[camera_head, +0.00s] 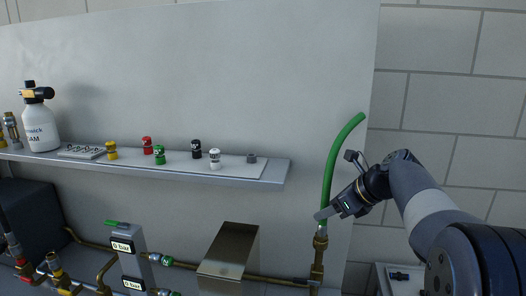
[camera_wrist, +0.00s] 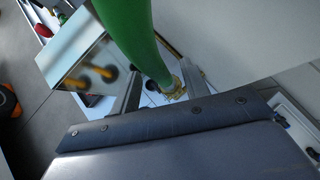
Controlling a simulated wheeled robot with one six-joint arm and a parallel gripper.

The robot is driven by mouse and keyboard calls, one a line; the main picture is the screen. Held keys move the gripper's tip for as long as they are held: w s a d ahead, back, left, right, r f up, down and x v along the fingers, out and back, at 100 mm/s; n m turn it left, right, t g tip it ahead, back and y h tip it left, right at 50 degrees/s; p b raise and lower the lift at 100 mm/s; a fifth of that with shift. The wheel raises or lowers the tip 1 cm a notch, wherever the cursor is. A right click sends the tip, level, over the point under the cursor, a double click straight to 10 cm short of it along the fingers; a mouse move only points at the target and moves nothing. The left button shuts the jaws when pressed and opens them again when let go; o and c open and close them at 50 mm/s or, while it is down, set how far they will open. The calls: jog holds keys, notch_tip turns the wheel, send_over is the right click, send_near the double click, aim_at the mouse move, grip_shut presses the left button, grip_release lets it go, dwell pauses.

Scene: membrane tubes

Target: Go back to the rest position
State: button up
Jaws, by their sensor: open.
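My gripper (camera_head: 328,211) is at the lower right of the head view, close to the lower end of a green hose (camera_head: 336,150). The hose stands up and curves to the right at its free top end. Its bottom meets a brass fitting (camera_head: 320,241) on an upright pipe. In the wrist view the hose (camera_wrist: 127,30) runs down between the two spread fingers of my gripper (camera_wrist: 163,92), with the brass fitting (camera_wrist: 177,88) beyond. The fingers look apart; I cannot tell whether either touches the hose.
A wall shelf (camera_head: 228,178) holds a white foam bottle (camera_head: 40,125) and several coloured couplings. Below are a metal box (camera_head: 229,250), pipes and a gauge block (camera_head: 129,255). A small grey unit (camera_head: 398,277) is at the lower right. The wall above the shelf is clear.

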jog(key=v, duration=0.7)
send_over(317, 232)
jog(key=f, duration=0.4)
jog(key=f+p, duration=0.1)
jog(key=f, duration=0.2)
jog(key=shift+w+d+f, duration=0.1)
jog(key=shift+w+d, duration=0.1)
jog(key=shift+w, duration=0.05)
jog(key=shift+w+a+r+p, duration=0.15)
jog(key=shift+r+p, duration=0.1)
jog(key=shift+r, duration=0.25)
jog(key=shift+w+d+r+p, duration=0.1)
jog(key=shift+w+r+p, duration=0.1)
jog(key=shift+r, duration=0.3)
jog(key=shift+s+f+b, duration=0.25)
jog(key=shift+f+b, duration=0.05)
jog(key=shift+b, duration=0.55)
jog(key=shift+w+b, duration=0.15)
jog(key=shift+b, duration=0.6)
jog(key=shift+r+p, duration=1.1)
jog(key=shift+r, duration=0.8)
jog(key=shift+a, duration=0.1)
